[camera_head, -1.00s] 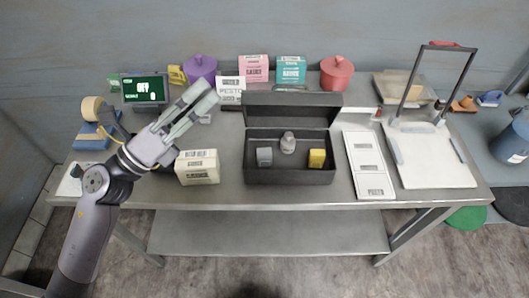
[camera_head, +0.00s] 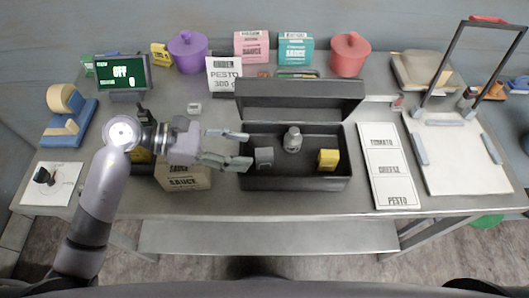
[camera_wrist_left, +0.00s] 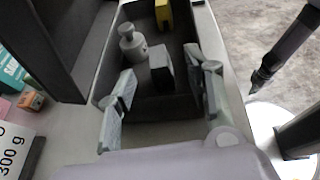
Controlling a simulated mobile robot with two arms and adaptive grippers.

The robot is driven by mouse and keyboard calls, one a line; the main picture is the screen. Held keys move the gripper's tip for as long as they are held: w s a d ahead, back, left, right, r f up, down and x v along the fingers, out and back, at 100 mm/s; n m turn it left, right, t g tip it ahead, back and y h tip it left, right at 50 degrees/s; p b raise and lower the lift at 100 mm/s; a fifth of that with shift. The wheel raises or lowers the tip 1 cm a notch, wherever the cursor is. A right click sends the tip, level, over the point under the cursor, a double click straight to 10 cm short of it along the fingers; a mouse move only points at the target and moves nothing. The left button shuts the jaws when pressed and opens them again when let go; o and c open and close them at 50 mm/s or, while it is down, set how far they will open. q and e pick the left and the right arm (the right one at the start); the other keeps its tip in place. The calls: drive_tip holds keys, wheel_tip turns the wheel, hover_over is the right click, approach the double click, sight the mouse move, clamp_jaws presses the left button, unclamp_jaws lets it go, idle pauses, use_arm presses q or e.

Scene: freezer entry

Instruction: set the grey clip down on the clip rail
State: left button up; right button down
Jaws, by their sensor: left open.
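A small grey block (camera_head: 264,157), which looks like the grey clip, stands in the left part of an open dark box (camera_head: 300,184). My left gripper (camera_head: 240,150) is open and empty at the box's left wall, its fingertips pointing right at the block. In the left wrist view the grey block (camera_wrist_left: 160,68) shows ahead between the open fingers, not gripped. I cannot make out the clip rail for sure; a dark strip (camera_head: 297,74) behind the box could be it. My right gripper is not in view.
A grey bottle-shaped weight (camera_head: 292,140) and a yellow block (camera_head: 328,159) share the box. Its raised lid (camera_head: 300,98) stands behind. A sauce carton (camera_head: 183,179) is under my left gripper. A label board (camera_head: 389,166) lies to the right. A PESTO card (camera_head: 224,75) stands behind.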

sight(264, 152)
use_arm(q)
drive_tip(key=x, duration=0.1)
drive_tip(key=p+x, duration=0.2)
drive_tip(key=shift+w+d+r, duration=0.15)
drive_tip(key=shift+r, duration=0.1)
drive_tip(key=p+x, duration=0.1)
drive_tip(key=x, duration=0.1)
drive_tip(key=shift+d+f, duration=0.4)
drive_tip(key=shift+d, duration=0.1)
drive_tip(key=shift+w+f, duration=0.1)
drive_tip(key=shift+c, duration=1.4)
clamp_jaws()
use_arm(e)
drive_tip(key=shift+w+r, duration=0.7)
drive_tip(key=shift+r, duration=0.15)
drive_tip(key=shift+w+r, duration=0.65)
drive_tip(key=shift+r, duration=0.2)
